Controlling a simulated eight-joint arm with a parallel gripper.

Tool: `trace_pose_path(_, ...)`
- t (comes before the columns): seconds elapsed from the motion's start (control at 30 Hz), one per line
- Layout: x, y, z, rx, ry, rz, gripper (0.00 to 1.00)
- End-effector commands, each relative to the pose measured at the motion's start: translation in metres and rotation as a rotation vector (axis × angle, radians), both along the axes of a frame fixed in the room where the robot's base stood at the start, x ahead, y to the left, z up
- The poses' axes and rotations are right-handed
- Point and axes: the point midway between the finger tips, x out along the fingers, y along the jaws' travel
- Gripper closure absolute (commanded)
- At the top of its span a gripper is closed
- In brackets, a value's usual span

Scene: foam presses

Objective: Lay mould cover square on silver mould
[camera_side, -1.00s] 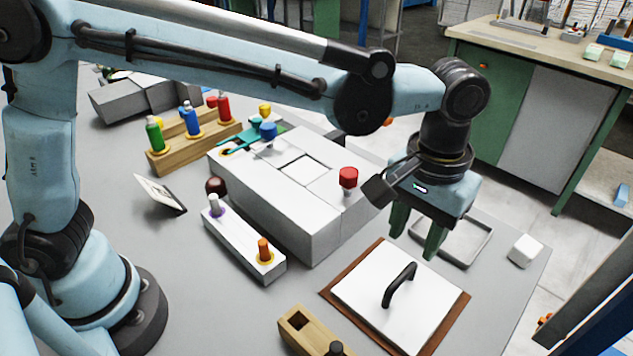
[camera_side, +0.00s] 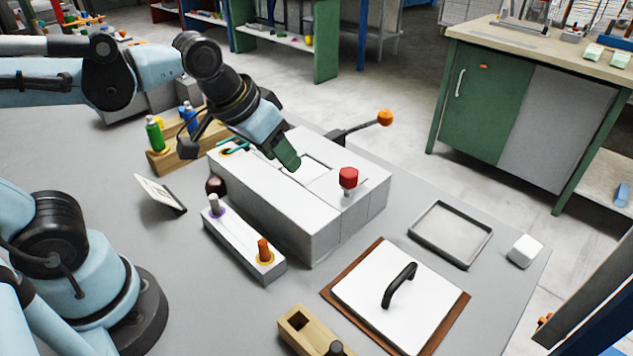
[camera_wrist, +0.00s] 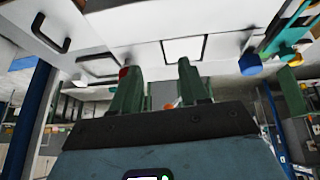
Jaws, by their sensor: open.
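The mould cover (camera_side: 385,310) is a flat white square plate with a black arched handle (camera_side: 400,285). It lies on a brown mat (camera_side: 452,318) at the front right; its handle also shows upper left in the wrist view (camera_wrist: 50,35). I cannot tell for sure which thing is the silver mould. The big pale press block (camera_side: 300,222) has a square outline in its top, and a shallow grey tray (camera_side: 466,262) lies right of it. My gripper (camera_side: 285,160) is tilted over the block's top, away from the cover. In the wrist view its green fingers (camera_wrist: 158,88) are apart and empty.
A red knob (camera_side: 348,178) stands on the block, and a lever with an orange ball (camera_side: 385,118) sticks out behind it. A white control box (camera_side: 240,245), a wooden block (camera_side: 305,330) and a white block (camera_side: 524,250) stand around. Bottles stand in a wooden rack (camera_side: 175,155).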

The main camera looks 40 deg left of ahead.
Motion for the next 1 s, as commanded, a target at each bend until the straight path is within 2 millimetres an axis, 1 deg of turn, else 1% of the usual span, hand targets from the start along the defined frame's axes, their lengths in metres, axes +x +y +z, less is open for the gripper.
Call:
trace_pose_path(0.03,-0.007,0.013,-0.006,0.011,-0.031,0.012,0.55)
trace_pose_path(0.1,-0.014,0.024,-0.011,0.028,-0.068,0.015,0.55)
trace_pose_path(0.23,-0.022,0.038,-0.018,0.053,-0.113,0.019,0.55)
trace_pose_path(0.27,-0.022,0.039,-0.019,0.056,-0.119,0.02,0.6)
trace_pose_path(0.33,-0.024,0.041,-0.021,0.061,-0.126,0.019,0.61)
trace_pose_path(0.8,-0.023,0.04,-0.02,0.06,-0.124,0.017,0.61)
trace_pose_path(0.9,-0.017,0.033,-0.014,0.047,-0.102,0.011,0.61)
trace_pose_path(0.97,-0.012,0.024,-0.009,0.033,-0.076,0.005,0.61)
trace_pose_path(1.0,-0.007,0.016,-0.005,0.023,-0.055,-0.001,0.61)
